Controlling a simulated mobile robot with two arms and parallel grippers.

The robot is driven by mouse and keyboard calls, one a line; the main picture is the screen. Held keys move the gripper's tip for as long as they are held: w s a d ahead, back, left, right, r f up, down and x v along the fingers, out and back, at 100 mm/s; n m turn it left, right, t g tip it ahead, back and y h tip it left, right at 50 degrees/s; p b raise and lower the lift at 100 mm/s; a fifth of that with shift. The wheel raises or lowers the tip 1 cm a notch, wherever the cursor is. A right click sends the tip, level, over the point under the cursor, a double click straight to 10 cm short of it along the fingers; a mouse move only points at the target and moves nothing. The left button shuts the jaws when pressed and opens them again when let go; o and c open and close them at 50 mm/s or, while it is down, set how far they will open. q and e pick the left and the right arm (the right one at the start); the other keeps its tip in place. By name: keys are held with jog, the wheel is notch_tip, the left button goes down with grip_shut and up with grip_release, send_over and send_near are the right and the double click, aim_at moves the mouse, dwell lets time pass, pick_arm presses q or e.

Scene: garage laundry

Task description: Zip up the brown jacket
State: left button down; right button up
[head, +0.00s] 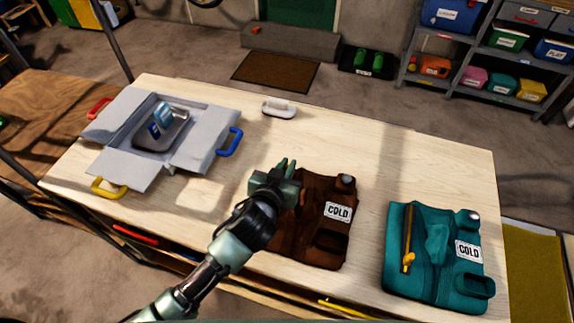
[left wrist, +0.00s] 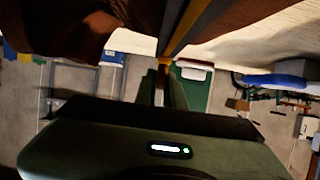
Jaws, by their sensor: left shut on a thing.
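The brown jacket (head: 333,188) lies flat on the wooden table, right of the middle, with a white "COLD" label (head: 338,212). My left gripper (head: 286,168) is over its left upper part and hides some of it. In the left wrist view, the brown cloth (left wrist: 60,25) fills the top edge and a yellow-and-grey zipper strip (left wrist: 188,25) runs down toward the jaws. How far the zipper is closed is hidden in the head view. My right gripper is not in view.
A teal jacket (head: 435,285) with a yellow zipper pull lies to the right. An open grey box (head: 115,125) with coloured handles holds a tray (head: 178,135) at the left. A white-handled item (head: 279,110) lies at the back edge. The table's back right (head: 430,160) is clear.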

pick_arm(q)
jog(key=shift+w+d, duration=0.2)
jog(key=shift+w, duration=0.35)
jog(key=c, duration=1.5)
grip_release()
jog(key=b+v, duration=0.1)
jog(key=v, duration=0.7)
jog(key=shift+w, duration=0.1)
